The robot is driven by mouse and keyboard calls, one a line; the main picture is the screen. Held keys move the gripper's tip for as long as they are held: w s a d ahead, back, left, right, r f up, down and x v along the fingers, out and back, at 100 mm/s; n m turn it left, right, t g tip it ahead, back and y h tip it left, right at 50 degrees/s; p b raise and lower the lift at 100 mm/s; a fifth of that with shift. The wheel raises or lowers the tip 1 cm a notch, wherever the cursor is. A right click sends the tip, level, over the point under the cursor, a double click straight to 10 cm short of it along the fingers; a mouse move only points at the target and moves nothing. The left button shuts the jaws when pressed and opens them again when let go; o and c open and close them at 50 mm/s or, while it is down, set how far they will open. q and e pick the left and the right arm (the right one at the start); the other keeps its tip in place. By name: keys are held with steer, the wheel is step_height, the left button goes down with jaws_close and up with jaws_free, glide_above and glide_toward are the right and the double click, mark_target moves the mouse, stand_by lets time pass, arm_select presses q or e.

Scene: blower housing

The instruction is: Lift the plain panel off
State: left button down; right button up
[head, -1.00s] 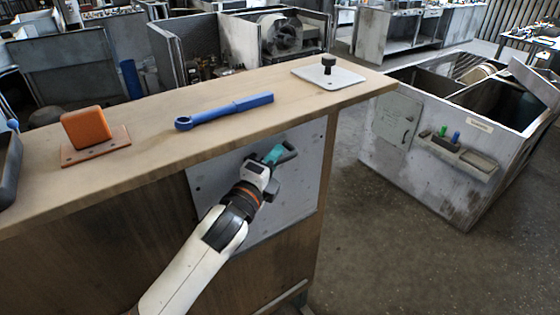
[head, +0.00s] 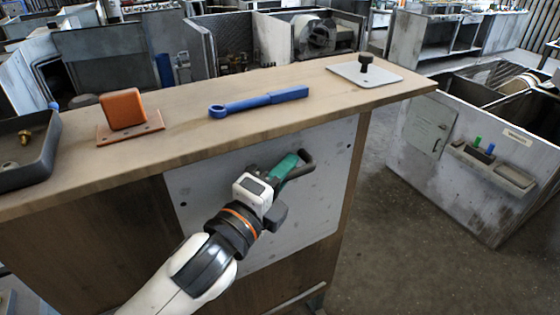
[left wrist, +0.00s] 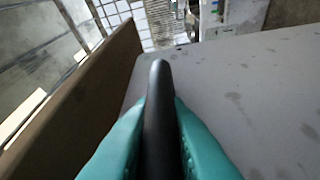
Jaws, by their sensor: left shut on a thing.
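The plain panel (head: 305,215) is a flat grey sheet with a few small dark holes, upright at the front of the wooden bench under its top. A dark bar handle (head: 305,161) stands out from its upper part. My left gripper (head: 288,170) has teal fingers and is shut on this handle. In the left wrist view the dark handle (left wrist: 158,110) lies between the teal fingers, with the grey panel face (left wrist: 250,90) to the right. I cannot tell whether the panel touches the bench behind it. My right gripper is not in view.
The bench top (head: 190,135) overhangs just above my left gripper. On it are a dark tray (head: 40,170), an orange block on a plate (head: 123,108), a blue wrench (head: 260,102) and a grey plate with a black knob (head: 366,72). Floor (head: 400,250) is open at right.

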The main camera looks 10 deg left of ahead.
arm_select(q)
steer(key=shift+s+d+p, duration=0.2)
steer(key=shift+s+d, duration=0.5)
steer(key=shift+s, duration=0.3)
steer(key=shift+s+d+p, duration=0.15)
steer(key=shift+s+d, duration=0.55)
steer(key=shift+s, duration=0.3)
